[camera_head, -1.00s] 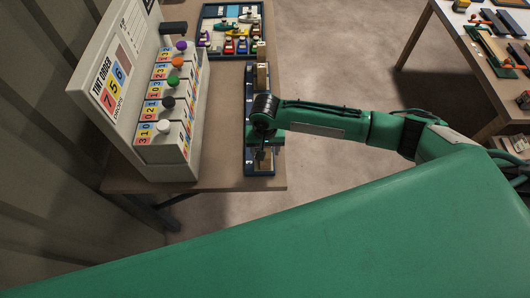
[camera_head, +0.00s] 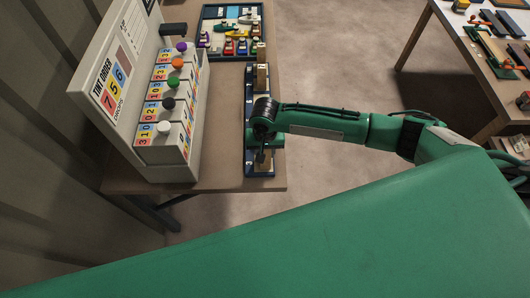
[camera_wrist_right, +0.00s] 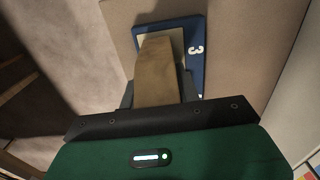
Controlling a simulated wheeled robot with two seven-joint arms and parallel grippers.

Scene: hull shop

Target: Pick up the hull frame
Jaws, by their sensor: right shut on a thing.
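The hull frame (camera_wrist_right: 156,75) is a brown wooden piece. In the right wrist view it stands between the two dark fingers of my right gripper (camera_wrist_right: 158,90), which is shut on it. Behind it is the end of a blue tray (camera_wrist_right: 197,72) marked 3. In the head view my right gripper (camera_head: 262,152) is over the near end of the long blue tray (camera_head: 249,92); the wrist covers most of the hull frame there. I cannot tell whether the frame touches the tray. My left gripper is not in view.
A tint order box (camera_head: 105,80) with coloured knobs stands left of the tray on the brown table (camera_head: 225,120). Another wooden piece (camera_head: 262,76) is at the tray's far part. A board of small coloured boats (camera_head: 231,32) lies at the back. Another table (camera_head: 440,50) is at right.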

